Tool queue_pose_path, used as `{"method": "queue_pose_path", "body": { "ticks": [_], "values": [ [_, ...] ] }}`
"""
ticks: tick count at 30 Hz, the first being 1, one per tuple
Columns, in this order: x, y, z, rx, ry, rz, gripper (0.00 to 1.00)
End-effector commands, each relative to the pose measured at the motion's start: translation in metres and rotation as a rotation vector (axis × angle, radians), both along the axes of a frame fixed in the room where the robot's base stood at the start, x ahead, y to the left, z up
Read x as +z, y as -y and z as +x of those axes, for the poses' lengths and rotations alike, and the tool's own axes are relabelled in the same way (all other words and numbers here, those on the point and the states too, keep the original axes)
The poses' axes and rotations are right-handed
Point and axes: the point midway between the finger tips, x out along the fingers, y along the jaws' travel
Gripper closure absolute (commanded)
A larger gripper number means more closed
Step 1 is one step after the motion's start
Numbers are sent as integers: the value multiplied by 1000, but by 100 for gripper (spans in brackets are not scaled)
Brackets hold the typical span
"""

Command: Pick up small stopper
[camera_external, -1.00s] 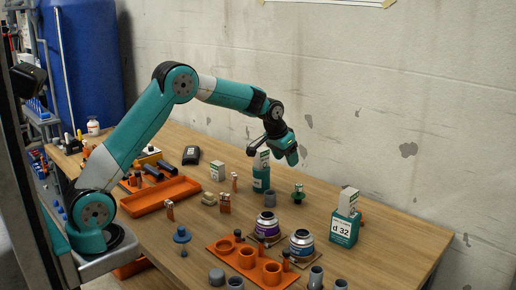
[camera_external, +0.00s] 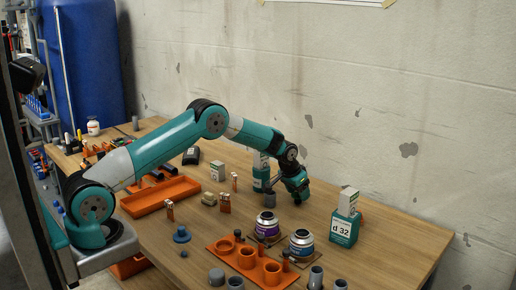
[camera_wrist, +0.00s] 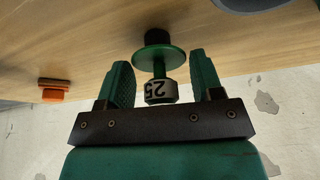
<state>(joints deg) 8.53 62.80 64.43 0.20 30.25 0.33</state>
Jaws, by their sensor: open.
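A green stopper (camera_wrist: 158,57) with a round flange, a dark end and a white "25" band shows in the wrist view. Its banded end lies between the two fingers of my gripper (camera_wrist: 161,78), with a visible gap on each side. My gripper is open and holds nothing. In the external view my gripper (camera_external: 299,196) points down at the table behind the purple-banded jar and hides the green stopper. A blue stopper (camera_external: 182,235) with a wide flange stands at the front left of the table, away from my gripper.
A teal box marked "d 32" (camera_external: 344,229) stands right of my gripper. A grey cylinder (camera_external: 269,197) and a teal bottle (camera_external: 261,172) stand close on its left. Jars and an orange holder (camera_external: 222,252) are in front.

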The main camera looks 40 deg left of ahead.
Motion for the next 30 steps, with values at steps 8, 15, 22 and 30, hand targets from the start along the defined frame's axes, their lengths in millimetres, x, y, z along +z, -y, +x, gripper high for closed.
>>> {"method": "queue_pose_path", "body": {
  "ticks": [8,15,22,30],
  "values": [
    [-8,0,3,0,0,0,40],
    [-7,0,3,0,1,0,74],
    [-6,0,3,0,1,0,74],
    [18,0,4,0,5,-1,74]
  ]
}}
